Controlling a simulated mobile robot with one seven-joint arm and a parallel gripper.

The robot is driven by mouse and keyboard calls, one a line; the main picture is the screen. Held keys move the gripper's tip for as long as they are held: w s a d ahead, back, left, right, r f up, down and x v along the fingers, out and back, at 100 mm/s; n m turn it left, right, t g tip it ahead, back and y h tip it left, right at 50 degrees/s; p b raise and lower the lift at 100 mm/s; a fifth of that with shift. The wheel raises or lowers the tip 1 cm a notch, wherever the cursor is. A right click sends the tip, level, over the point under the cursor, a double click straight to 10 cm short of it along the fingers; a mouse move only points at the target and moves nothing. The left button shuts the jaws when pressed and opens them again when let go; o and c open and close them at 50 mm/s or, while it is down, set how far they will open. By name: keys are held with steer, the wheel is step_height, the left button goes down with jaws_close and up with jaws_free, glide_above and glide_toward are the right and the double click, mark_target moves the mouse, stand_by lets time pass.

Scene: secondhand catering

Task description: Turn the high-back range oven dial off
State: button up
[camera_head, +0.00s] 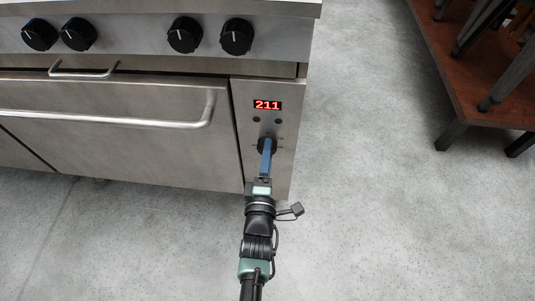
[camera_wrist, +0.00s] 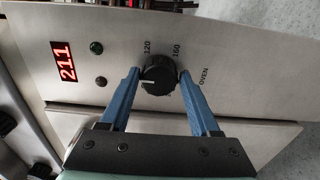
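The oven dial (camera_wrist: 158,75) is a round black knob with a white pointer line, on the steel control panel (camera_wrist: 235,65) of the range oven. In the wrist view the pointer is toward the left, and the markings 120, 160 and OVEN show beside the knob. My gripper (camera_wrist: 160,78) has its two blue fingers apart, one on each side of the dial, with the tips beside it; I cannot tell whether they touch it. In the head view the dial (camera_head: 266,142) is partly hidden behind my gripper (camera_head: 267,150). The red display (camera_head: 267,105) reads 211.
Several black burner knobs (camera_head: 185,35) line the upper front. The oven door has a long bar handle (camera_head: 110,119) left of the panel. Two small round lamps (camera_wrist: 97,47) sit by the display. A reddish-brown table (camera_head: 470,80) stands at the right; grey floor lies between.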

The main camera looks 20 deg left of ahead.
steer(key=shift+o, duration=1.4)
steer(key=p+v, duration=0.4)
steer(key=v, duration=0.9)
